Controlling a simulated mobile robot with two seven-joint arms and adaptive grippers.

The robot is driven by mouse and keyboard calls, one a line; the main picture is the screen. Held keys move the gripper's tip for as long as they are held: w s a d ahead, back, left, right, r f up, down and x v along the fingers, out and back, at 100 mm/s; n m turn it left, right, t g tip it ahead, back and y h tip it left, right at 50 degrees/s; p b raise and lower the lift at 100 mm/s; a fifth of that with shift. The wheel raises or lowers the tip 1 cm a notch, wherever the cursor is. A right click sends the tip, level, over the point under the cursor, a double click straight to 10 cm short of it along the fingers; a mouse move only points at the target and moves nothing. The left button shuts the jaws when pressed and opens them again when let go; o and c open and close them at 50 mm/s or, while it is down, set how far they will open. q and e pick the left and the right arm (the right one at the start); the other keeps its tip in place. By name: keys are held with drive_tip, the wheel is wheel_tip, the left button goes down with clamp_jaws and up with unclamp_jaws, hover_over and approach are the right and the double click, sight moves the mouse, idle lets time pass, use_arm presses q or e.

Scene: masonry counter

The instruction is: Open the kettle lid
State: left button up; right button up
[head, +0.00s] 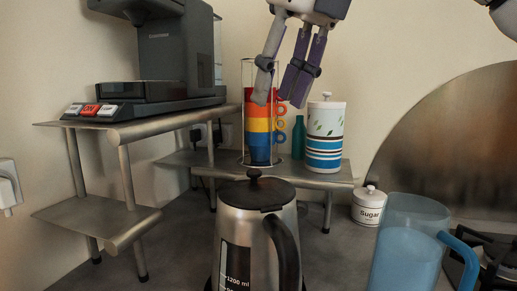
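The kettle (228,232) stands at the front centre of the counter, with a steel body, a black handle on its right side and a water scale on its front. Its dark lid (262,195) sits flat and shut on top, with a small black knob in the middle. My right gripper (276,103) hangs from the top of the view, above and behind the kettle. Its fingers are apart with nothing between them, and they overlap the cup stack in the picture. They are clear of the lid. My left gripper is not in view.
A coffee machine (175,50) stands on the left shelf. Stacked coloured cups (258,125), a green bottle (298,138) and a striped canister (325,135) stand behind the kettle. A sugar pot (369,206) and blue jug (405,255) are to the right.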

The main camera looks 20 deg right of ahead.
sight(254, 170)
drive_tip(key=x, duration=1.1)
drive_tip(key=shift+s+a+f, duration=0.2)
drive_tip(key=shift+s+f, duration=0.05)
drive_tip(key=shift+f, duration=0.05)
clamp_jaws()
